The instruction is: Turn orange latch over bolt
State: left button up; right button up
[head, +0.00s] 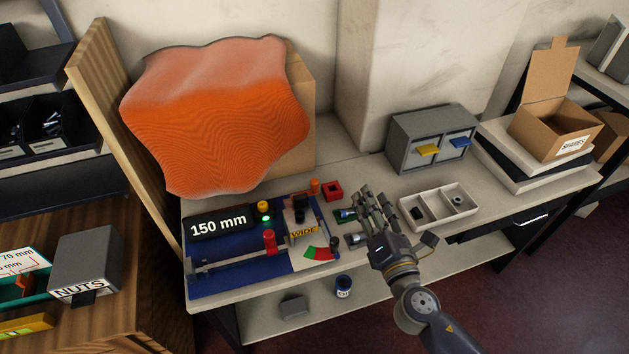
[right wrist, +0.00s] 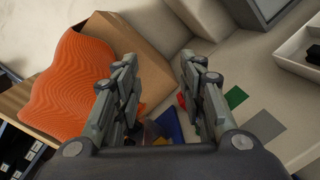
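No latch over a bolt can be made out for certain. A small orange cylinder (head: 315,186) stands at the back of the blue fixture board (head: 225,284) in the head view; whether it belongs to a latch I cannot tell. My right gripper (head: 372,203) is over the bench, right of the board. In the right wrist view its two fingers (right wrist: 158,88) stand well apart, with no object clearly held. Small metal-and-dark parts (head: 355,239) lie beside and partly behind it. My left gripper does not show.
A large wavy orange sheet (head: 215,120) leans against a cardboard box (head: 300,110) behind the board. A red square block (head: 333,190), a white divided tray (head: 440,226) and a grey drawer cabinet (head: 405,155) are on the bench. A red cylinder (head: 270,241) stands on the board.

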aim_at(317, 185)
jog(key=a+f+n+g+y, duration=0.25)
jog(key=a+n+y, duration=0.35)
jog(key=n, duration=0.6)
jog(key=shift+n, duration=0.3)
jog(key=x, duration=1)
jog(key=shift+s+a+r, duration=0.1)
jog(key=shift+a+r, duration=0.3)
jog(key=shift+a, duration=0.1)
grip_shut()
